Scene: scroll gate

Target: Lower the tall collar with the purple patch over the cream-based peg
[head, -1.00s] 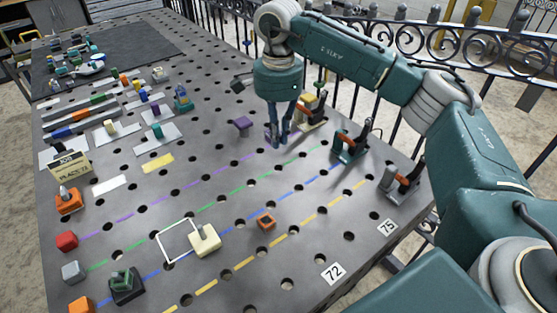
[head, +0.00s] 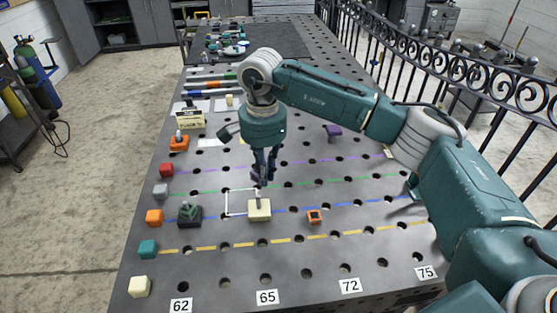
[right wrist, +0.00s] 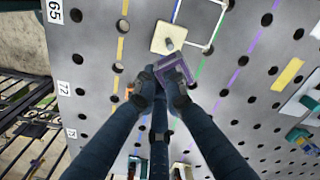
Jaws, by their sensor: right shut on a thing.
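The cream-based peg (head: 259,210) stands on the grey perforated table, with a short grey post on its square cream base. It also shows at the top of the right wrist view (right wrist: 166,38). My right gripper (head: 265,172) points down, shut on the collar with the purple patch (right wrist: 174,70). In the head view the collar (head: 256,174) is partly hidden by the fingers. It is held above the table, close behind the peg; in the wrist view it lies just beside the post. Whether they touch cannot be told. My left gripper is not in view.
A white outlined square (head: 228,204) lies beside the peg. An orange block with a dark hole (head: 315,216) sits to the right, and a dark green piece (head: 189,214) to the left. Another purple piece (head: 333,131) stands farther back. An iron railing (head: 480,95) runs along the right.

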